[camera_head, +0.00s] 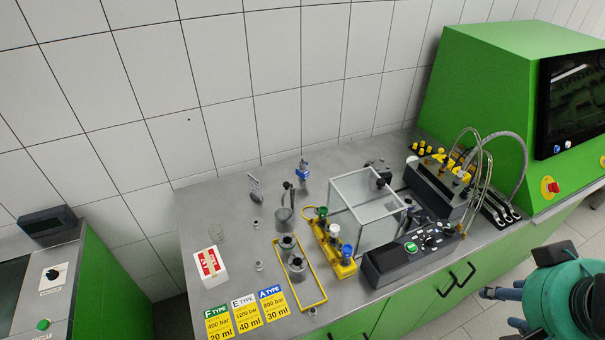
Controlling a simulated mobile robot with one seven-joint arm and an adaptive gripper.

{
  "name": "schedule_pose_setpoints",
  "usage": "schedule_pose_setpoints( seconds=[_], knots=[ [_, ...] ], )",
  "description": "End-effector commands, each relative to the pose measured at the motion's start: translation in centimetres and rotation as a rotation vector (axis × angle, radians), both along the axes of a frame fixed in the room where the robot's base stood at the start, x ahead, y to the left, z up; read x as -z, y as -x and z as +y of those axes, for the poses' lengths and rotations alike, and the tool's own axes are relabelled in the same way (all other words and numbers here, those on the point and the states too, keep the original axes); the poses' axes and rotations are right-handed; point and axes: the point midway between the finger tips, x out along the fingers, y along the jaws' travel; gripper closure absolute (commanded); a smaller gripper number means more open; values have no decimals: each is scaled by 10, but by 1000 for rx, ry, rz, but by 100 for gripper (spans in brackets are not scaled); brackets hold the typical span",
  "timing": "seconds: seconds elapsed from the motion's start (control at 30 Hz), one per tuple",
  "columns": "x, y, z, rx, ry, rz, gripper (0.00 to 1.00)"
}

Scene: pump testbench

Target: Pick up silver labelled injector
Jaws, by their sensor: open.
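A yellow rack (318,240) stands left of the clear box and holds three small upright injectors. The middle injector, with a pale silver-white top (334,231), is the one that looks silver labelled; any writing on it is too small to read. A green-topped injector (320,212) is behind it and a blue-topped injector (346,251) is in front. My gripper (498,308) is at the lower right beside my teal arm, partly visible, open and empty. It is beyond the bench's front edge, well to the right of the rack and apart from it.
A clear box (366,207) stands close right of the rack, with a black control box (408,256) in front of it. A yellow frame (309,290) around grey cylinders lies to the left. Type cards (247,313) lie front left. A green machine (482,105) stands at right.

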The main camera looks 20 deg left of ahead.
Motion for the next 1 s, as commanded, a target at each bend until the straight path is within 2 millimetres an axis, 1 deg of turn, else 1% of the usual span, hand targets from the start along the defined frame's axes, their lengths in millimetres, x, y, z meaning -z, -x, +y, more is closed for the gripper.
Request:
schedule_pose_setpoints(
  seconds=[0.17, 0.27, 0.37, 0.57, 0.7, 0.87, 1.0],
  knots=[
    [-9, -15, 4, -10, 0, 5, 58],
    [-19, -30, 9, -19, 0, 8, 58],
    [-29, -51, 16, -31, 0, 12, 58],
    [-48, -99, 36, -59, 1, 22, 58],
    [-58, -134, 54, -78, 2, 29, 58],
    [-66, -174, 77, -100, 2, 35, 58],
    [-69, -208, 100, -120, 3, 41, 58]
  ],
)
